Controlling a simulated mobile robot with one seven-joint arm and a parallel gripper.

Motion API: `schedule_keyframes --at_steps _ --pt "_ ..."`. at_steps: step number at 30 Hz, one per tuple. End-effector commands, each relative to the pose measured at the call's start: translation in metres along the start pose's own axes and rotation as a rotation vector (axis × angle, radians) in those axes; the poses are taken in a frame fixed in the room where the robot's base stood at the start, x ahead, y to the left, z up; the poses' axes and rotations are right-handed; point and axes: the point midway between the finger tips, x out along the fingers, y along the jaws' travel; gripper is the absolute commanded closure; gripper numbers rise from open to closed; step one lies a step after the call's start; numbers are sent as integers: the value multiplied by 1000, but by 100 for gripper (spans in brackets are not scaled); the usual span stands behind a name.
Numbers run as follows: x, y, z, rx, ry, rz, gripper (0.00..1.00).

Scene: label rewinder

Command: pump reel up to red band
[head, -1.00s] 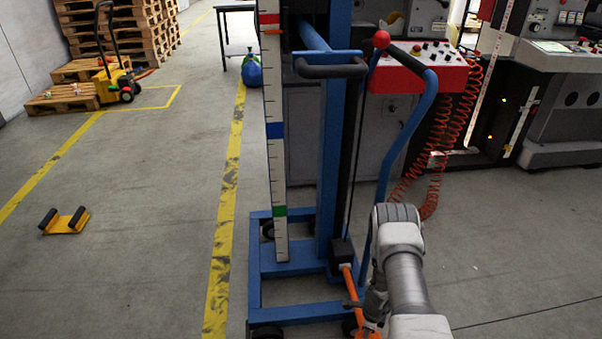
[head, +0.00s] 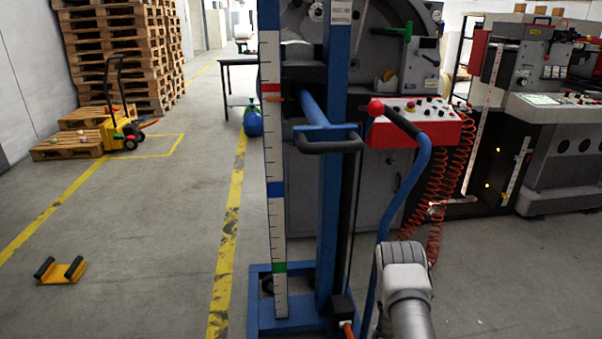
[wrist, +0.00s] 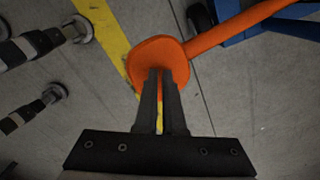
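A blue lifting stand (head: 333,190) stands at the middle of the head view. Its white upright scale (head: 275,225) carries a red band (head: 270,88) near the top, a blue band (head: 275,188) and a green band (head: 279,267). A small orange pointer (head: 274,99) sits just below the red band. An orange lever (head: 347,329) leaves the stand's foot. In the wrist view its round orange pedal (wrist: 150,57) is under my gripper (wrist: 161,72). The fingers look shut with nothing between them; I cannot tell whether their tips touch the pedal. No reel is clearly identifiable.
A red control box (head: 415,128) and coiled red hoses (head: 455,185) are behind the stand. A yellow cradle (head: 62,272) lies on the left floor. A yellow pallet truck (head: 121,128) and stacked pallets (head: 130,55) are farther back. The left floor is mostly clear.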

Motion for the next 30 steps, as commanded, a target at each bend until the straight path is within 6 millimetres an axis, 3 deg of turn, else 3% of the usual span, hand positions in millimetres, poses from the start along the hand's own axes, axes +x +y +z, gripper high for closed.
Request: schedule_keyframes --at_steps 30 --pt "52 -1 6 -2 -7 -4 100"
